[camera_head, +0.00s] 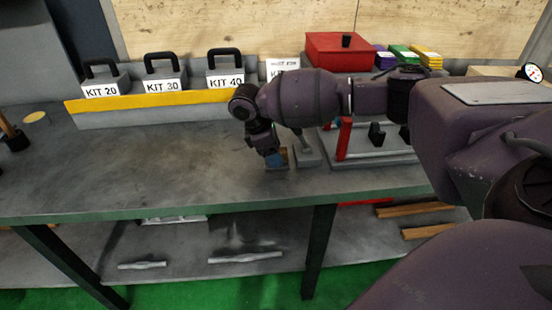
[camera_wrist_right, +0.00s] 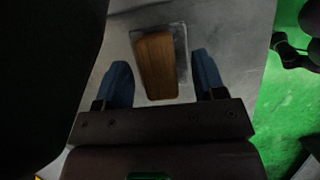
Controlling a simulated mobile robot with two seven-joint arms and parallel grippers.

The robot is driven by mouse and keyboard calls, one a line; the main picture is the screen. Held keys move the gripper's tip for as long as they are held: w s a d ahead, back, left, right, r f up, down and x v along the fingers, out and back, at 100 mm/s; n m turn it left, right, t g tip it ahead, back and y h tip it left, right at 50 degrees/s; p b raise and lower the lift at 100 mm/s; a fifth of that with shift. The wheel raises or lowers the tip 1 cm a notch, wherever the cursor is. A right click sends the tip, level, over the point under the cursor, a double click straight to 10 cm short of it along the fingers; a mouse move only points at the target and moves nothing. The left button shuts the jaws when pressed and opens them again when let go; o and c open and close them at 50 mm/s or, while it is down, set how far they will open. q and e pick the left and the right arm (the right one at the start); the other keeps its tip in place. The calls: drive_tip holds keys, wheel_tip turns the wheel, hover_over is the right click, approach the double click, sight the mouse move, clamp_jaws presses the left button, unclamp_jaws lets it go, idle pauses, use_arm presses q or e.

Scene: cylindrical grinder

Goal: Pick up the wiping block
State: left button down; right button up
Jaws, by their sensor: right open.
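The wiping block looks like the brown wooden block (camera_wrist_right: 157,66) in the right wrist view. It rests on a small grey plate (camera_wrist_right: 181,42). My right gripper (camera_wrist_right: 163,82) is open, with one blue finger on each side of the block's near part and gaps visible between. In the head view my right gripper (camera_head: 273,160) points down at the bench's front part, and it mostly hides the block there. How high the fingertips are above the plate I cannot tell. My left gripper is not in view.
The grey workbench (camera_head: 150,160) has free room left of my gripper. A grey stand with a red handle (camera_head: 344,139) is close on the right. Weights labelled KIT (camera_head: 162,78) stand along a yellow-edged rack behind. A red box (camera_head: 340,52) is at the back.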

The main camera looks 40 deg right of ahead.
drive_tip(key=c, duration=1)
drive_tip(key=shift+r, duration=0.6)
wheel_tip(320, 180, up, 2)
drive_tip(key=shift+r+p, duration=0.25)
drive_tip(key=shift+p, duration=0.35)
drive_tip(key=w+a, duration=0.3)
drive_tip(key=a, duration=0.1)
drive_tip(key=w+a+b, duration=0.1)
drive_tip(key=w+a, duration=0.2)
drive_tip(key=a, duration=0.2)
drive_tip(key=w+a, duration=0.3)
drive_tip(key=a, duration=0.2)
drive_tip(key=shift+a+f, duration=0.1)
drive_tip(key=shift+f, duration=0.05)
drive_tip(key=shift+w+a, duration=0.3)
drive_tip(key=shift+a, duration=0.15)
